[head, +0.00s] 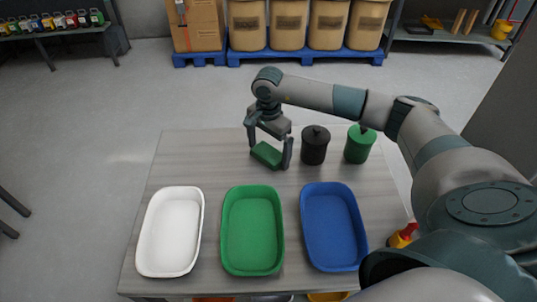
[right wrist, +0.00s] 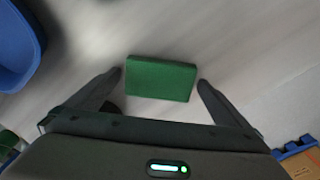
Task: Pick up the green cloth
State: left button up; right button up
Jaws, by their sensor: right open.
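The green cloth (head: 266,154) is a small flat green block lying on the table towards the back. It also shows in the right wrist view (right wrist: 161,79), near the tips of the fingers. My right gripper (head: 268,151) is open and points down above the cloth, with one finger to either side of it. In the right wrist view the open fingers (right wrist: 161,80) show a gap on both sides of the cloth, and nothing is held. My left gripper is not in view.
White (head: 148,258), green (head: 228,262) and blue (head: 310,260) trays stand along the table's front. A black canister (head: 314,146) and a green canister (head: 358,146) stand right of the gripper. The table (head: 185,165) is clear at back left.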

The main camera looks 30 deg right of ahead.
aim_at(268, 152)
jog(key=c, duration=1.1)
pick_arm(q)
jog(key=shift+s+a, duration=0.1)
pick_arm(e)
jog(key=shift+w+r+b, duration=0.1)
jog(key=shift+r+b, duration=0.2)
jog(key=shift+r, duration=0.25)
notch_tip(268, 152, up, 2)
jog(key=shift+b, duration=0.4)
notch_tip(268, 152, up, 6)
jog(key=shift+f+b, duration=0.1)
jog(key=shift+b, duration=0.8)
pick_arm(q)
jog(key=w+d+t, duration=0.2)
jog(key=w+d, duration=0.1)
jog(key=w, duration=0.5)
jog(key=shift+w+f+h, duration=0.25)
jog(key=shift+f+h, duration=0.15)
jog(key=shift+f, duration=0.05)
pick_arm(e)
jog(key=shift+r, duration=0.6)
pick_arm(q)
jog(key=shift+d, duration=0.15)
